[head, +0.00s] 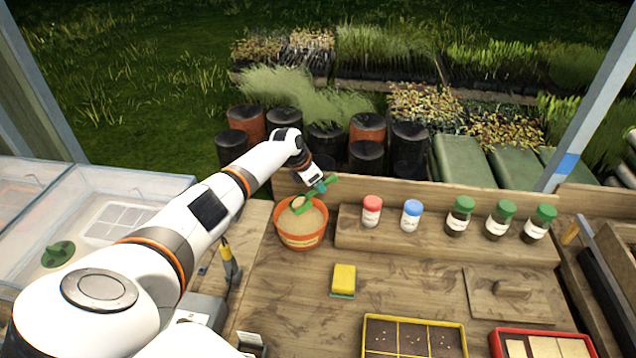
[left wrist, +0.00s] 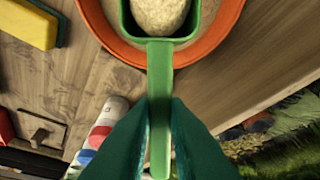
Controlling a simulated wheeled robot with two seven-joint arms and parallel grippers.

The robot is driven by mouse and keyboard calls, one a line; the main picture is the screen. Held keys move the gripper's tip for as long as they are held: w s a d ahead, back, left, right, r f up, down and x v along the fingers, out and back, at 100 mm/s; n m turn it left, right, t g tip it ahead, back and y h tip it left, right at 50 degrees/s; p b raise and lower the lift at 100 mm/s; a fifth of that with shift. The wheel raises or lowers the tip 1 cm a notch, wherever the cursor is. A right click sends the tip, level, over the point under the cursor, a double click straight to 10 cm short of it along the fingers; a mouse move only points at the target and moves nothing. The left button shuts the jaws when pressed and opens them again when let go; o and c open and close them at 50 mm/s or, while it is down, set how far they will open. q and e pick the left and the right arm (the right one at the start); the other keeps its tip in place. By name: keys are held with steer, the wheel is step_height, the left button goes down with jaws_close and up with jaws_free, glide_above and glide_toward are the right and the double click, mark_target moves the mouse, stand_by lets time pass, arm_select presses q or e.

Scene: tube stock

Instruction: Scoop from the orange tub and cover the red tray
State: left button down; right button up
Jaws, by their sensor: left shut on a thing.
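The orange tub (head: 301,239) stands on the bench and is filled with pale, grainy material. My left gripper (head: 326,184) is shut on the handle of a green scoop (head: 301,204). In the left wrist view the gripper's green fingers (left wrist: 160,125) pinch the scoop's handle (left wrist: 160,75). The scoop's bowl holds a heap of pale material (left wrist: 158,12) and is over the tub, whose orange rim (left wrist: 232,40) curves around it. The red tray (head: 499,342) is at the bottom right, cut off by the frame; pale material shows in its cells. My right gripper is not in view.
A yellow tray (head: 365,335) of dark soil sits left of the red tray. A yellow sponge (head: 344,279) lies between tub and trays. Several lidded jars (head: 460,216) stand on a raised shelf behind. A wooden board with a handle (head: 513,291) lies right of centre.

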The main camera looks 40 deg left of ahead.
arm_select(q)
step_height(320, 180, up, 3)
steer(key=shift+f+g+p, duration=0.2)
steer(key=shift+g+p, duration=0.2)
steer(key=shift+p, duration=0.45)
steer(key=shift+r+y, duration=0.1)
steer(key=shift+y, duration=0.2)
steer(key=shift+r+g+y, duration=0.25)
steer(key=shift+r+g, duration=0.35)
steer(key=shift+r, duration=0.65)
steer(key=shift+r+g+y, duration=0.25)
steer(key=shift+r+g, duration=0.35)
steer(key=shift+r, duration=0.65)
